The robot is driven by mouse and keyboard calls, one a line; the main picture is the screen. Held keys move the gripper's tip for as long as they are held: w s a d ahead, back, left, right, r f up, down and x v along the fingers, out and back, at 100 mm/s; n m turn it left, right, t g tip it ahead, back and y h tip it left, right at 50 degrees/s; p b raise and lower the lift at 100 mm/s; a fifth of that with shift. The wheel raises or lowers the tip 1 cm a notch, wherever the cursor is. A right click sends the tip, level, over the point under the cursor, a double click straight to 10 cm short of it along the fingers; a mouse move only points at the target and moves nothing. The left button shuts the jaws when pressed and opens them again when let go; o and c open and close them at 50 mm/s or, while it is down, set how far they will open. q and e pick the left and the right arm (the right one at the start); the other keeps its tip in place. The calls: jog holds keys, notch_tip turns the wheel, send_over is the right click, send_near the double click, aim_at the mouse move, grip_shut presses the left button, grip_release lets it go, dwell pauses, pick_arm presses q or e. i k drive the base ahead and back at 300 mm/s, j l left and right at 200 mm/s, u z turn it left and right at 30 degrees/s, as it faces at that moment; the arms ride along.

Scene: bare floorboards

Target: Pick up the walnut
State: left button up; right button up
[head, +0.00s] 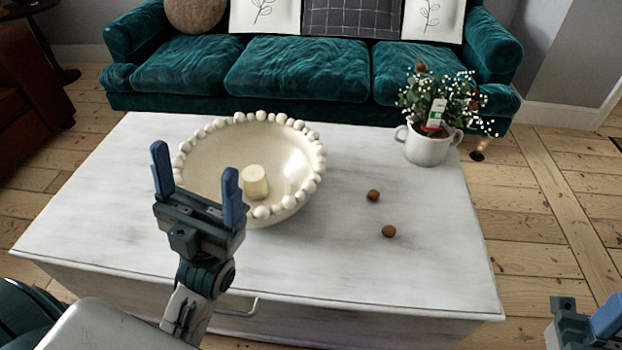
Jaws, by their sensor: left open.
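Two small brown balls that look like walnuts lie on the white table (430,270), right of its middle. The farther walnut (373,195) and the nearer walnut (389,231) are a little apart. My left gripper (196,175) has its blue fingers spread and empty, pointing up and away, in front of the bowl and well left of both walnuts. My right gripper (600,318) shows only in part at the lower right corner, off the table's right side; its jaw state is hidden by the picture edge.
A cream bowl (215,160) with a beaded rim stands on the table's left half and holds a pale cylinder (255,182). A white pot (428,148) with a flowering plant stands at the back right. A teal sofa (290,72) is behind. The table's front right is clear.

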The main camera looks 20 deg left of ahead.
aim_at(374, 194)
jog(key=l+u, duration=0.15)
jog(key=l, duration=0.3)
jog(key=k+l+u, duration=0.1)
jog(key=l, duration=0.35)
jog(key=l+u, duration=0.15)
jog(key=l, duration=0.3)
jog(key=k+l+u, duration=0.1)
jog(key=l, duration=0.35)
